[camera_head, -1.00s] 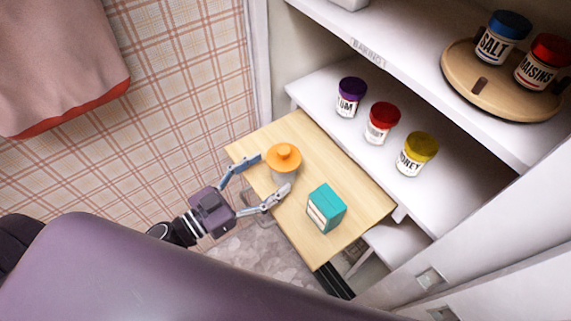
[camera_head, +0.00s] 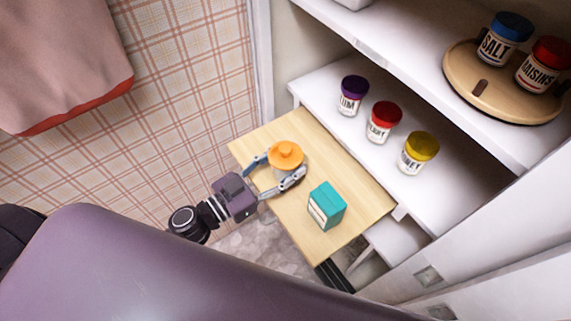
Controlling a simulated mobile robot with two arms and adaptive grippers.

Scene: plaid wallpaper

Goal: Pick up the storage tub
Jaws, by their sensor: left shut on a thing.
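The storage tub (camera_head: 286,157) has an orange lid with a knob and a pale body mostly hidden under the lid. It is at the left part of the light wooden pull-out board (camera_head: 335,172). My left gripper (camera_head: 278,168) reaches in from the lower left, with one finger on each side of the tub, shut on it below the lid. I cannot tell whether the tub is clear of the board. My right gripper is not in view.
A teal box (camera_head: 327,205) stands on the board to the right of the tub. Jars with purple (camera_head: 351,95), red (camera_head: 383,121) and yellow (camera_head: 418,152) lids stand on the white shelf behind. A round wooden tray (camera_head: 460,88) holds two jars higher up.

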